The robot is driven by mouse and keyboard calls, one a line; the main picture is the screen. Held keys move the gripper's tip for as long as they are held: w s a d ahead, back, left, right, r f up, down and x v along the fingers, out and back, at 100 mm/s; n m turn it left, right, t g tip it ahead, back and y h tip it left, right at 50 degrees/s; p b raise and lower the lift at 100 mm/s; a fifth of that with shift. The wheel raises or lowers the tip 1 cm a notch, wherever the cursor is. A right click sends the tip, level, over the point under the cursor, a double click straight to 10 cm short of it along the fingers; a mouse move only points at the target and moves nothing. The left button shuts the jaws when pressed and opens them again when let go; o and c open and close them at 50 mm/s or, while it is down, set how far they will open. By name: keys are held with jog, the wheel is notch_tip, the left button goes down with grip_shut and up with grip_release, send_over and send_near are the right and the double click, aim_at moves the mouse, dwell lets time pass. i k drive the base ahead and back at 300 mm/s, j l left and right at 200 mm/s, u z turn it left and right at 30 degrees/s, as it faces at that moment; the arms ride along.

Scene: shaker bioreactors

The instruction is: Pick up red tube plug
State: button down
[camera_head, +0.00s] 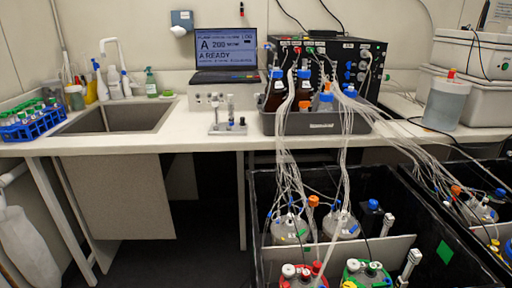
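Several small red pieces show, and I cannot tell which one is the red tube plug. One red cap (451,73) sits on top of the clear jar (446,104) at the right of the bench. My gripper is not in view.
The white bench (190,130) holds a sink (115,118), a laptop (226,50), a grey tray (330,123) of bottles and a blue tube rack (31,124). Loose tubing (346,160) hangs down to vessels in the black bin (262,195). The floor at left is clear.

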aim_at(316, 270)
jog(key=l, duration=1.55)
